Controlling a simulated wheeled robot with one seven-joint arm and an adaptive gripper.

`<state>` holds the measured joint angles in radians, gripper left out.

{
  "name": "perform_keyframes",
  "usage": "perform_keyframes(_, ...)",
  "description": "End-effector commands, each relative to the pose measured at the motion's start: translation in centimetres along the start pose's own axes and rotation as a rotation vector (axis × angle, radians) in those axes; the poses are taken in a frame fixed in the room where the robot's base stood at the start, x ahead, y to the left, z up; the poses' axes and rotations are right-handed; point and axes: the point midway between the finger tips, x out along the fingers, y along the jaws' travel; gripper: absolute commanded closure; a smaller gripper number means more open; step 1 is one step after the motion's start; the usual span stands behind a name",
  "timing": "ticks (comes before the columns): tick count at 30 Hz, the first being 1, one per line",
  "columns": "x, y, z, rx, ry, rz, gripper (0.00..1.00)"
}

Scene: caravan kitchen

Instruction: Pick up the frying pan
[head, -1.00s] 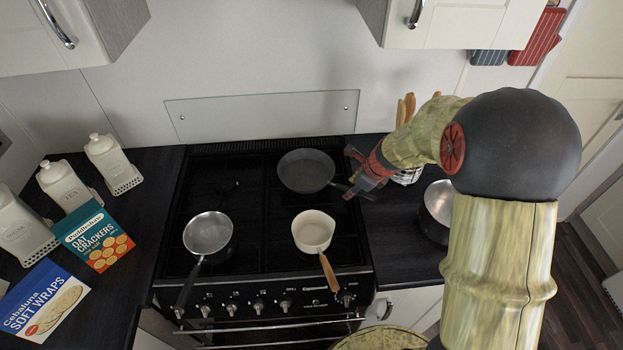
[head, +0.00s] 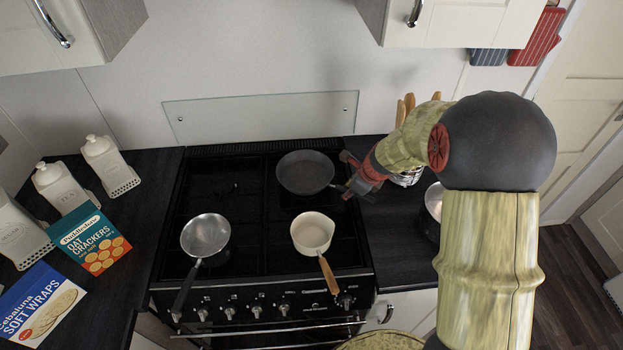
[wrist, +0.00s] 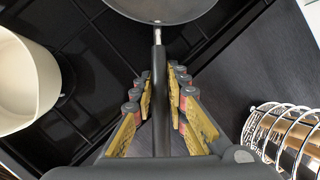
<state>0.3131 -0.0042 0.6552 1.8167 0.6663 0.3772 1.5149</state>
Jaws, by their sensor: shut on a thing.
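The dark grey frying pan (head: 305,173) sits at the back right of the black hob, its handle pointing right toward my arm. In the wrist view the pan (wrist: 160,8) is at the top, and its black handle (wrist: 160,95) runs down between the fingers. My gripper (head: 350,187) is at the handle, right of the pan. In the wrist view my gripper (wrist: 161,90) has its yellow-padded fingers closed on either side of the handle. Whether the pan touches the hob is hard to tell.
A cream saucepan (head: 312,232) with a wooden handle stands in front of the pan. A steel saucepan (head: 206,236) is at front left. A wire utensil holder (wrist: 285,135) is close right of my gripper. A glass splashback (head: 262,118) stands behind the hob.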

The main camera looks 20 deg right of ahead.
Motion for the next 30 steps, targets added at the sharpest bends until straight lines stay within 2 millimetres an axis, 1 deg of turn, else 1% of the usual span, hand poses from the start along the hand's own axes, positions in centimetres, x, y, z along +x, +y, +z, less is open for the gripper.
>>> perform_keyframes(1,-0.01,0.00,0.00,0.000,0.000,0.000,0.96)
perform_keyframes(3,-0.01,0.00,0.00,0.000,0.000,0.000,1.00)
perform_keyframes(20,-0.01,0.01,0.01,-0.001,0.000,0.000,1.00)
perform_keyframes(30,-0.46,-0.20,0.27,-0.001,-0.002,-0.002,1.00)
